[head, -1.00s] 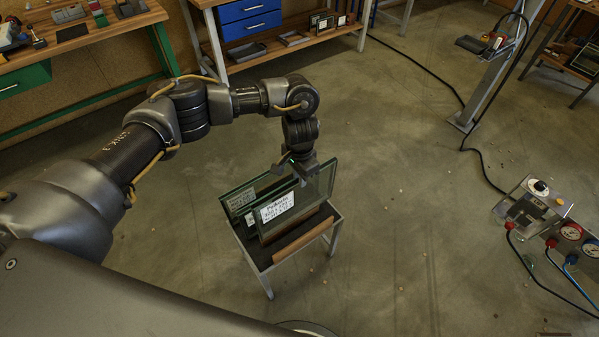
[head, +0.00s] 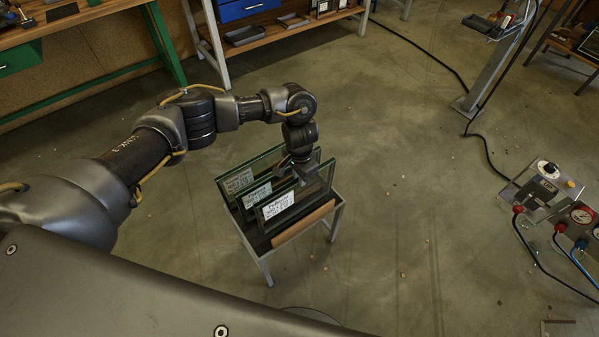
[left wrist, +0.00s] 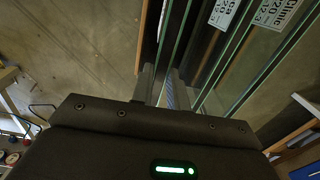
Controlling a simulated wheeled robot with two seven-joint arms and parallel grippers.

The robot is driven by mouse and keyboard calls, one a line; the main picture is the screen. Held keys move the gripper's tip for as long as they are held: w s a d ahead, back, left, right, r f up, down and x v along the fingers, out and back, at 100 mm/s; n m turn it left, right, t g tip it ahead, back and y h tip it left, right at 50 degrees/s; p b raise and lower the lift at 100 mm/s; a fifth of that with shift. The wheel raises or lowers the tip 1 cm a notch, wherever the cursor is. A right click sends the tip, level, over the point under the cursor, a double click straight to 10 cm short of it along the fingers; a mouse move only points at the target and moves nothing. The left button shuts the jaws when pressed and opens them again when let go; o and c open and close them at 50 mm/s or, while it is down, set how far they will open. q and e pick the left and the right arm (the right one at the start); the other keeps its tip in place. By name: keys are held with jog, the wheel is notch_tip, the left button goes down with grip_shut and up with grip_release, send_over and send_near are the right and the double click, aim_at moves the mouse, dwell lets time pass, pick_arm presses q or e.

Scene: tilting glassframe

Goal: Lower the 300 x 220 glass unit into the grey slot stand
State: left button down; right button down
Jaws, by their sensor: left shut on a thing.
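The grey slot stand (head: 338,213) stands on the floor, with a dark top and a wooden front bar. Several upright glass units with white labels are at it. My left gripper (head: 303,170) points down and is shut on the top edge of the front glass unit (head: 318,192), which looks roughly upright. Its lower edge is close to the stand top; I cannot tell whether it is seated in a slot. In the left wrist view the gripper fingers (left wrist: 162,88) straddle a glass edge, with labelled panes close to the right. My right gripper is not in view.
A rear glass unit (head: 237,183) and a middle one (head: 257,194) stand close behind the front unit. A gauge and valve box (head: 545,190) with hoses is at the right. A workbench (head: 270,42) is at the back. The floor right of the stand is clear.

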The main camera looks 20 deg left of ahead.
pick_arm(q)
jog(key=shift+f+b, duration=1.15)
jog(key=shift+f, duration=1.6)
jog(key=c, duration=1.3)
grip_release()
jog(key=shift+s+f, duration=0.1)
